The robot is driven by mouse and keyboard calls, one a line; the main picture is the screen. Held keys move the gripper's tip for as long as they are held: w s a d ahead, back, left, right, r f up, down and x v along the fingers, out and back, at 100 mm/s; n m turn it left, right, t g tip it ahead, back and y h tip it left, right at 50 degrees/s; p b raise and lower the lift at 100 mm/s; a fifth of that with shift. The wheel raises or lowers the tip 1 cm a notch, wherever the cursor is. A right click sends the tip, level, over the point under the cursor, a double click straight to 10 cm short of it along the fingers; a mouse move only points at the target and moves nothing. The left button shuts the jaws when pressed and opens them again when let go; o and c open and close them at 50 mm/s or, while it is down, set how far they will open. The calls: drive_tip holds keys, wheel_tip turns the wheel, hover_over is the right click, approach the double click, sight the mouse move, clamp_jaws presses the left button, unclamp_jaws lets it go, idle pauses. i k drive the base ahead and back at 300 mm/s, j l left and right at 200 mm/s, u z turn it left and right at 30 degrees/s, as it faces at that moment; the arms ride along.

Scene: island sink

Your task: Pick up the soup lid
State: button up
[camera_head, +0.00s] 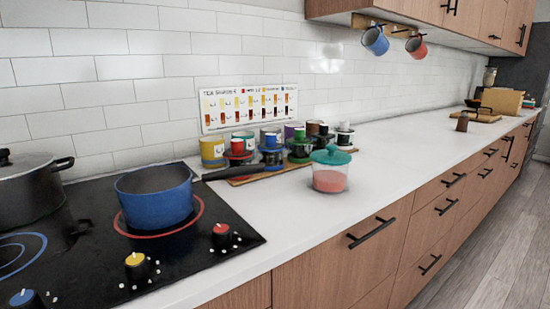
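A clear container (329,180) with reddish-orange contents stands on the white counter, right of the cooktop. A teal lid (331,156) with a raised knob sits on top of it; this looks like the soup lid. A dark pot (28,190) at the far left also has a lid (22,164) with a black knob. A blue saucepan (155,201) stands on the red-ringed burner, its black handle pointing right toward the jars. My gripper is not in view.
Several coloured jars stand on a wooden tray (245,180) behind the container. The black cooktop (190,255) has a yellow knob (137,263) and a red knob (221,232) near its front edge. The counter (400,170) right of the container is clear. A blue mug (375,41) hangs under the cabinet.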

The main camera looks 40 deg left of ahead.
sight(329, 156)
drive_tip(key=u, duration=1.25)
drive_tip(key=i+l, duration=0.15)
drive_tip(key=i, duration=0.2)
drive_tip(key=j+u, duration=0.05)
